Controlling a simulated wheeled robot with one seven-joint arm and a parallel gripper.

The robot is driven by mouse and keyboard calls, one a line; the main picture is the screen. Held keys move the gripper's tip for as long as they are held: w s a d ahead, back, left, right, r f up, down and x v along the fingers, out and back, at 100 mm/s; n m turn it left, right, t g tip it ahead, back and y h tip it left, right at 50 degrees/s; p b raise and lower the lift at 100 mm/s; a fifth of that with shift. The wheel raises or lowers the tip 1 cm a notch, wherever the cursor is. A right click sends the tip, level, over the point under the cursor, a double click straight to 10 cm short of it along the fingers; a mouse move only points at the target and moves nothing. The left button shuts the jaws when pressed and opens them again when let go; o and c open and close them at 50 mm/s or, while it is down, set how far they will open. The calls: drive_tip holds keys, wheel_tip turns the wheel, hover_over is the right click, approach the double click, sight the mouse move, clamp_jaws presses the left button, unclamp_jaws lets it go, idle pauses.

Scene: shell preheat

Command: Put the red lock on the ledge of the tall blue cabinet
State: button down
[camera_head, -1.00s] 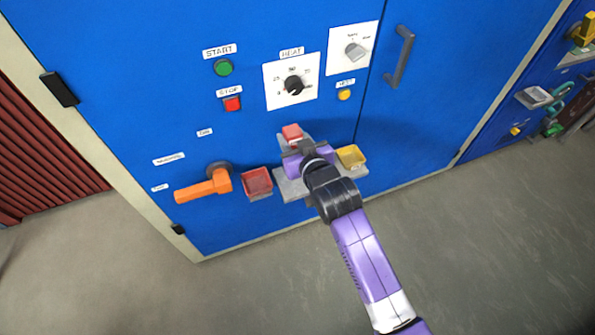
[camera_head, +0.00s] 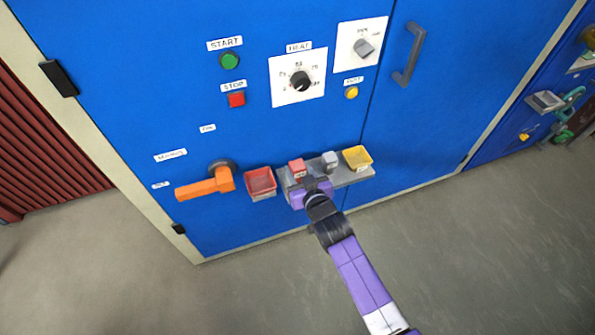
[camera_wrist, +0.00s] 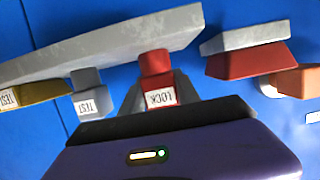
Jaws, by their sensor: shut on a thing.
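The red lock (camera_head: 297,167) is at the left part of the grey ledge (camera_head: 346,176) on the tall blue cabinet (camera_head: 150,90). In the wrist view the red lock (camera_wrist: 155,66), with its white LOCK label, is between the grey fingers of my gripper (camera_wrist: 158,94). My gripper (camera_head: 304,181) is shut on it from the front. In the wrist view, the lock's far end overlaps the edge of the grey ledge (camera_wrist: 100,48). I cannot tell whether it rests on the ledge or is just above it.
Buttons and a heat dial (camera_head: 299,81) are above.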

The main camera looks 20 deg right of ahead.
drive_tip(key=shift+r, duration=0.1)
drive_tip(key=shift+f, duration=0.2)
drive_tip(key=c, duration=0.9)
unclamp_jaws()
drive_tip(key=shift+r, duration=0.1)
drive_tip(key=shift+r, duration=0.2)
drive_tip(key=p+v, duration=0.1)
drive_tip(key=v, duration=1.1)
drive_tip(key=shift+f, duration=0.1)
drive_tip(key=shift+s, duration=0.1)
